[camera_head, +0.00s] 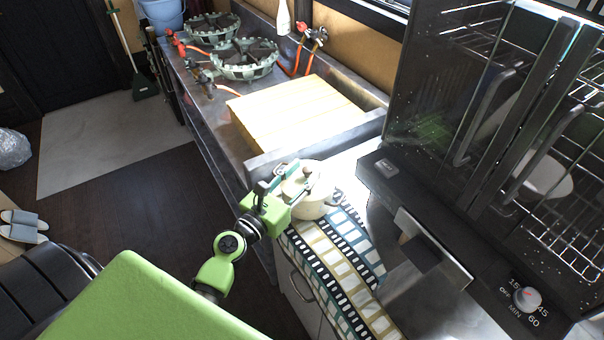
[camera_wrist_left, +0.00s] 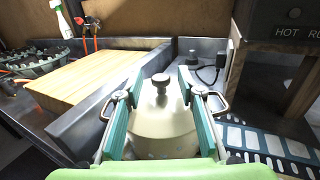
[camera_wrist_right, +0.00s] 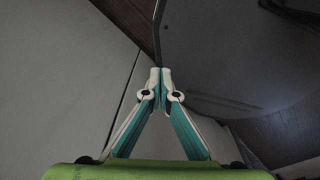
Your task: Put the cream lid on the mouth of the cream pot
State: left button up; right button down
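The cream lid (camera_head: 297,184), with a round knob on top, shows between the fingers of my left gripper (camera_head: 287,182). In the left wrist view, the lid (camera_wrist_left: 160,108) fills the gap between the two fingers, which sit against its sides; the knob stands free between them. The cream pot (camera_head: 315,209) stands upright on the counter right under the lid. I cannot tell whether the lid touches the pot's rim, because the gripper hides part of it. My right gripper (camera_wrist_right: 159,76) is shut and empty, its tips together, away from the counter.
A patterned cloth (camera_head: 335,265) lies on the counter in front of the pot. A wooden board (camera_head: 295,108) lies behind, beyond a raised metal edge. Gas burners (camera_head: 245,62) stand at the far left. A black oven (camera_head: 480,130) bounds the right side.

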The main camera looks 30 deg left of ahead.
pick_arm(q)
jog(key=shift+s, duration=0.2)
jog(key=s+a+b, duration=0.1)
jog(key=s+b, duration=0.3)
jog(key=s, duration=0.7)
jog(key=shift+s+a, duration=0.2)
jog(key=shift+s, duration=0.05)
